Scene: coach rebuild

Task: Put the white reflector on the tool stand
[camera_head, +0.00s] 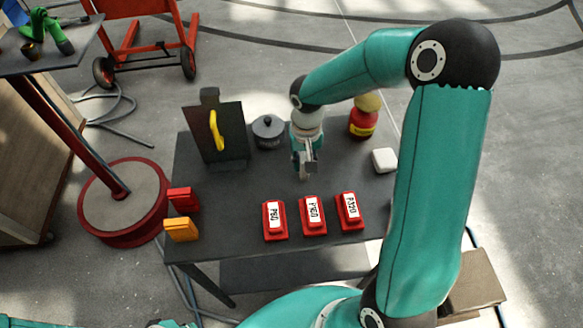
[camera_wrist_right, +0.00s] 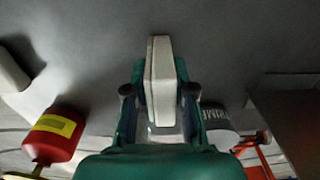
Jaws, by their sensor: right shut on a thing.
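The white reflector (camera_wrist_right: 160,85), a pale upright slab, sits between the fingers of my right gripper (camera_wrist_right: 160,105) in the right wrist view. In the head view my right gripper (camera_head: 307,163) is shut on it above the middle of the dark table, pointing down; the reflector is mostly hidden there. The tool stand (camera_head: 88,36), a dark tray on a slanted-looking red post with a round base, is at the upper left, well apart from the gripper. It carries a green tool and a blue thing.
The dark table (camera_head: 250,180) bears three red labelled blocks (camera_head: 313,214), a red block (camera_head: 183,200), an orange block (camera_head: 181,229), a black panel with a yellow tool (camera_head: 216,130), a grey pot (camera_head: 268,131), a red-yellow container (camera_head: 362,122) and a white block (camera_head: 384,160).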

